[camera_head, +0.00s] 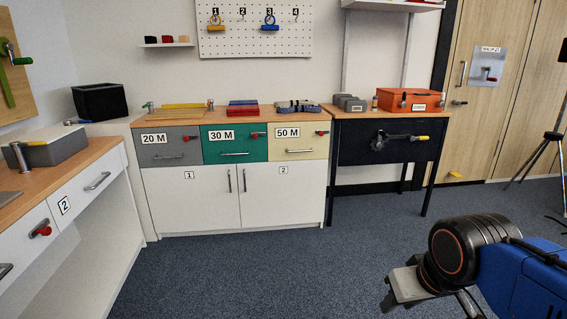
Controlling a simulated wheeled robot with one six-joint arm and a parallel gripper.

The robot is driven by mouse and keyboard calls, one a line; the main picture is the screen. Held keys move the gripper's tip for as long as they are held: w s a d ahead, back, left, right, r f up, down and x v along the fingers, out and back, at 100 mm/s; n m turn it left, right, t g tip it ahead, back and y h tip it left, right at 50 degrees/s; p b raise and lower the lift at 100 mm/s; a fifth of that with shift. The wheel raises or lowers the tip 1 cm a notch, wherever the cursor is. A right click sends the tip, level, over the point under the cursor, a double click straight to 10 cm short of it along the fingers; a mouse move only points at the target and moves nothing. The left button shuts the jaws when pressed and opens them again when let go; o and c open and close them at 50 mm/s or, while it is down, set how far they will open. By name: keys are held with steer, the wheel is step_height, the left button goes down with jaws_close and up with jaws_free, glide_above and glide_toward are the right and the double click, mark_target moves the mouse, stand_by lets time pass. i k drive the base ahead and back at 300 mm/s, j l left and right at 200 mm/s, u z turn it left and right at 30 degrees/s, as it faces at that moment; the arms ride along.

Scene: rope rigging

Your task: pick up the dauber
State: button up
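I cannot surely make out a dauber. A small upright object (375,103) with a brownish top stands on the dark workbench (384,127), between grey blocks (350,103) and an orange case (410,101); it is too small to identify. My gripper (390,301) is at the lower right, above the carpet and well in front of the workbench. Its light grey end points left and down. The fingers are partly hidden and cut off by the lower edge, so I cannot tell if they are open.
A white cabinet (237,196) with grey, green and cream drawers stands along the back wall. Another counter (52,183) runs along the left, with a grey box (52,146) on it. A tripod (548,152) stands at the right. The carpet (250,270) between is clear.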

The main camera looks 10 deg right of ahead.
mark_target(374, 102)
steer(key=i+l, duration=0.2)
steer(key=i, duration=0.2)
steer(key=i+l, duration=0.25)
steer(key=i, duration=0.2)
steer(key=i+l, duration=0.2)
steer(key=i, duration=0.2)
steer(key=i+l, duration=0.25)
steer(key=i, duration=0.2)
